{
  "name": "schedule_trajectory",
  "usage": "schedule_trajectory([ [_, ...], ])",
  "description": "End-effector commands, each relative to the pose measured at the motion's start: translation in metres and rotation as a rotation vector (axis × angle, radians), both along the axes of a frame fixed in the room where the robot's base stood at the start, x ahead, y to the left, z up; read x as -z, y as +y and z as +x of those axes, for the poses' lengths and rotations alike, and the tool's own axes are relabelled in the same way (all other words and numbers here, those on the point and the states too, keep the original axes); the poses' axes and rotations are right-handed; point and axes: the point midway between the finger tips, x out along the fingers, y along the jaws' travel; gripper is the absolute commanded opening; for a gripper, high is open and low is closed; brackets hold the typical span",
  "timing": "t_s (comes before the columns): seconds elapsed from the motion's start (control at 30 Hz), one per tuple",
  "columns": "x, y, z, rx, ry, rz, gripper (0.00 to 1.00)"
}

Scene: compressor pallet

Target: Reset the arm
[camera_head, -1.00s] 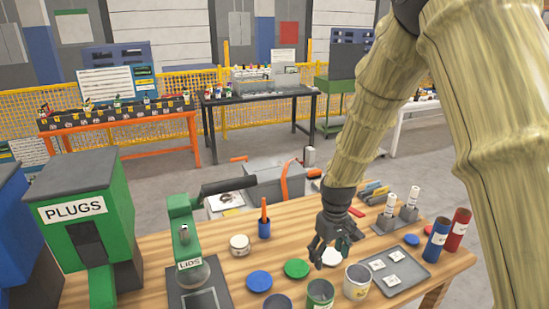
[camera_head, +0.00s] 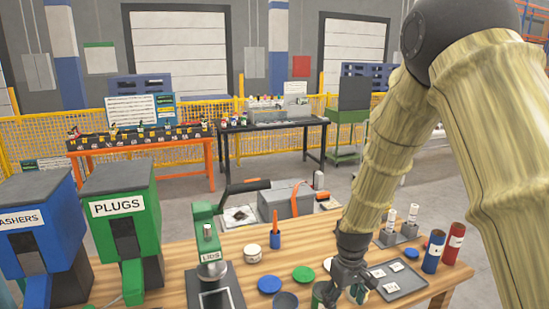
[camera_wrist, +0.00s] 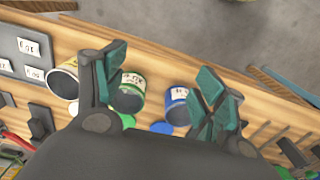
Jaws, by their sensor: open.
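My arm reaches down from the upper right in the head view, in a pale yellow-green cover. My gripper (camera_head: 350,288) hangs over the front of the wooden table (camera_head: 240,242), beside the grey tray (camera_head: 408,284). In the wrist view my gripper (camera_wrist: 160,85) has its green-padded fingers spread wide apart with nothing between them. Below the fingers stand a green-labelled can (camera_wrist: 130,92), a blue-labelled can (camera_wrist: 177,103) and a yellow-labelled can (camera_wrist: 64,80). The fingers partly cover the cans, and I cannot tell how far above them the gripper is.
A green PLUGS bin (camera_head: 120,220), a blue WASHERS bin (camera_head: 42,235) and a green LIDS press (camera_head: 208,250) stand at the left. Blue (camera_head: 269,284) and green (camera_head: 303,274) lids lie centrally. A red tube (camera_head: 454,243) and a blue tube (camera_head: 433,250) stand upright at the right.

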Motion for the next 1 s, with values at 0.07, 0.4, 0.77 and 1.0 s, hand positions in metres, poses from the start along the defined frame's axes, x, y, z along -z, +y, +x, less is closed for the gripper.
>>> schedule_trajectory([
  [0.07, 0.017, -0.001, -0.007, 0.008, 0.006, 0.001, 0.71],
  [0.4, 0.096, -0.010, -0.049, 0.073, 0.008, 0.004, 0.71],
  [0.77, 0.228, -0.023, -0.160, 0.204, 0.012, 0.007, 0.71],
  [1.0, 0.291, -0.031, -0.252, 0.299, 0.013, 0.007, 0.71],
])
